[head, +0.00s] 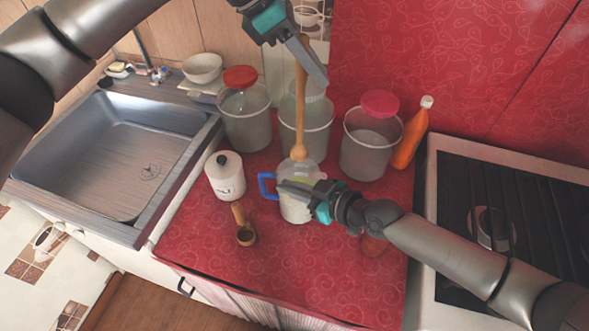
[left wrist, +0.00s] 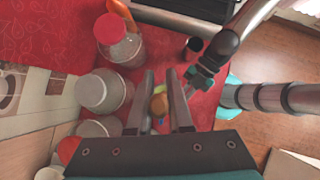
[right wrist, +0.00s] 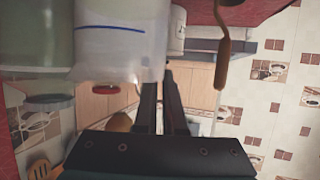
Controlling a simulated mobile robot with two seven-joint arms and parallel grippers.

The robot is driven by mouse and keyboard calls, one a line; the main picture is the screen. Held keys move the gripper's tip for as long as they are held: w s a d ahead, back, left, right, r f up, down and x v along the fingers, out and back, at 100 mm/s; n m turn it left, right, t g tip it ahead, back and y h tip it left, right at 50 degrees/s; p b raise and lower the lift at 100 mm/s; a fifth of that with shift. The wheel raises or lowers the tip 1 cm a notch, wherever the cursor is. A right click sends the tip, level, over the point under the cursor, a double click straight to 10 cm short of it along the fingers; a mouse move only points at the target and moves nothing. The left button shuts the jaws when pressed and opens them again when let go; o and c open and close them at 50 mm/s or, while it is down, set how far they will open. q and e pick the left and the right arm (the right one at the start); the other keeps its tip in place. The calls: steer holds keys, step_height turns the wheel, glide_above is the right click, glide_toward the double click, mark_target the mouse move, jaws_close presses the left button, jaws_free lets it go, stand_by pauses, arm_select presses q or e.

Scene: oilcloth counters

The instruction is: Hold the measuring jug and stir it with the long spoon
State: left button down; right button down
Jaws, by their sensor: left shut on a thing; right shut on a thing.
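The measuring jug (head: 296,207), clear with a blue handle (head: 267,185), stands on the red counter in the head view. My right gripper (head: 290,190) is shut on it from the right, its fingers across the jug's upper side. The jug looms close beside the fingers in the right wrist view (right wrist: 115,45). The long wooden spoon (head: 301,110) hangs bowl-down from my left gripper (head: 312,62), which is shut on its upper part. The spoon's round bowl is at the jug's mouth; whether it is inside I cannot tell. It shows between the fingers in the left wrist view (left wrist: 158,104).
Behind stand several containers (head: 365,150) and an orange bottle (head: 410,140). The sink (head: 110,150) is left, the stove (head: 470,170) right.

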steer(key=shift+s+f, duration=0.1)
steer(key=shift+f, duration=0.05)
steer(key=c, duration=0.9)
jaws_free()
steer(key=v, duration=1.2)
